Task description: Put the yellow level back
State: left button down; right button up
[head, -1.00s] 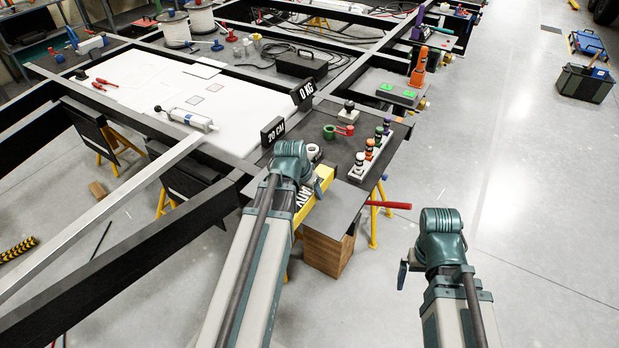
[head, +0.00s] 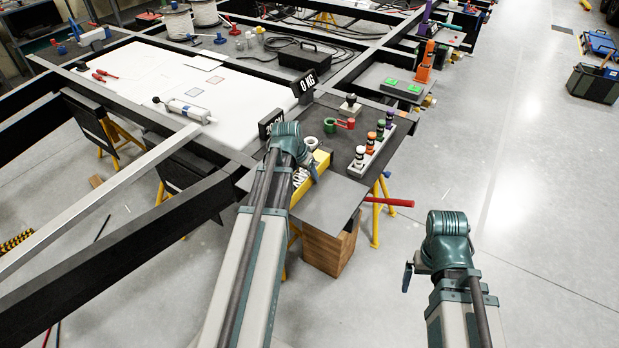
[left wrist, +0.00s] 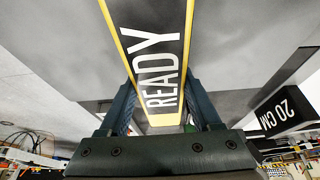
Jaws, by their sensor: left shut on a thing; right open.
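The yellow level (head: 313,179) is in my left gripper (head: 307,172), at the front left edge of the dark table plate. In the left wrist view my left gripper (left wrist: 163,112) has a finger on each side of a yellow end (left wrist: 164,121). A black strip with yellow edges, lettered READY, runs away from between the fingers. The gripper's body hides part of the level in the head view, and I cannot tell whether it touches the plate. My right gripper (head: 408,275) is open and empty over the floor, well right of the table; its fingers are mostly hidden.
A 20 CM sign (left wrist: 285,108) stands close by, and a 0 KG sign (head: 305,84) behind. A rack of coloured bottles (head: 370,152), a green ring (head: 329,126) and a red clamp (head: 346,123) are right of my left gripper. A red handle (head: 390,202) juts out.

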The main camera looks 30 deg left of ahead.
aim_at(298, 179)
pick_arm(q)
jog(key=shift+f, duration=0.2)
jog(key=shift+c, duration=0.4)
grip_release()
jog(key=shift+r, duration=0.1)
jog(key=shift+r, duration=0.15)
jog(key=p+v, duration=1.1)
jog(key=v, duration=0.1)
